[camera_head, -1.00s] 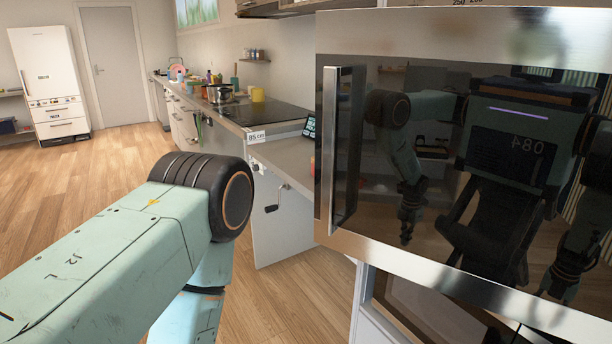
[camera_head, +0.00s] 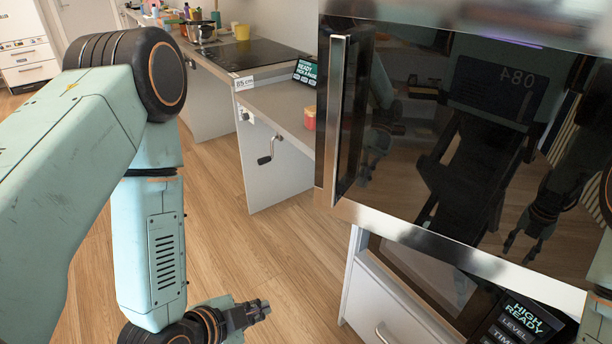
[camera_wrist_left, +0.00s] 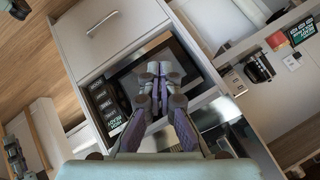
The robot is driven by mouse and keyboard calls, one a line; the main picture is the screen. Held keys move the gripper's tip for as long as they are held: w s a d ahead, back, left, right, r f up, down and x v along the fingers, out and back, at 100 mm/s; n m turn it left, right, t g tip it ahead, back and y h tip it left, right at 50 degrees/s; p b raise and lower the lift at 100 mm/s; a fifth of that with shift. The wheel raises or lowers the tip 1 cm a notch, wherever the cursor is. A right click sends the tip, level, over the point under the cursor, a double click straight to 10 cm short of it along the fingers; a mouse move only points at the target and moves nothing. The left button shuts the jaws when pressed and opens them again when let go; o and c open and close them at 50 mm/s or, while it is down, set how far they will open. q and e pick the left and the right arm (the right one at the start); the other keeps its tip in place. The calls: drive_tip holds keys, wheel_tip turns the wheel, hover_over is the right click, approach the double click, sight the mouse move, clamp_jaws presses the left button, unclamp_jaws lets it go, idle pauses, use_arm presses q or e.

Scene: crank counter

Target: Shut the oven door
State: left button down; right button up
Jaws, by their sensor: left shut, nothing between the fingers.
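The oven door (camera_head: 470,150) is a large dark glass panel with a steel frame, at the right of the head view. Its upright steel handle (camera_head: 337,115) is on its left edge. The door appears to stand forward of the cabinet below it; its exact angle cannot be told. My left gripper (camera_head: 262,309) is shut and empty, low and left of the door, apart from the handle. In the left wrist view its fingers (camera_wrist_left: 154,75) show in front of a lower dark-windowed appliance (camera_wrist_left: 165,65). My right gripper shows only as a reflection in the glass.
Under the door are a lit control panel (camera_head: 520,325) and a white drawer (camera_head: 385,325). A counter (camera_head: 275,105) with a hand crank (camera_head: 266,152) on its end and a red jar (camera_head: 310,117) stands left of the door. Open wooden floor (camera_head: 240,235) lies between.

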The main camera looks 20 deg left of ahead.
use_arm(q)
drive_tip(key=w+d+r+m+t+p, duration=0.1)
drive_tip(key=w+r+m+t+p, duration=0.3)
drive_tip(key=r, duration=0.7)
drive_tip(key=m+t+h+p, duration=0.1)
drive_tip(key=m+t, duration=0.3)
drive_tip(key=m, duration=0.1)
approach(317, 143)
drive_tip(key=v, duration=0.7)
drive_tip(key=shift+b+x, duration=2)
drive_tip(key=shift+x, duration=4.9)
drive_tip(key=shift+f, duration=0.1)
drive_tip(key=shift+w+h, duration=0.1)
drive_tip(key=shift+h, duration=0.3)
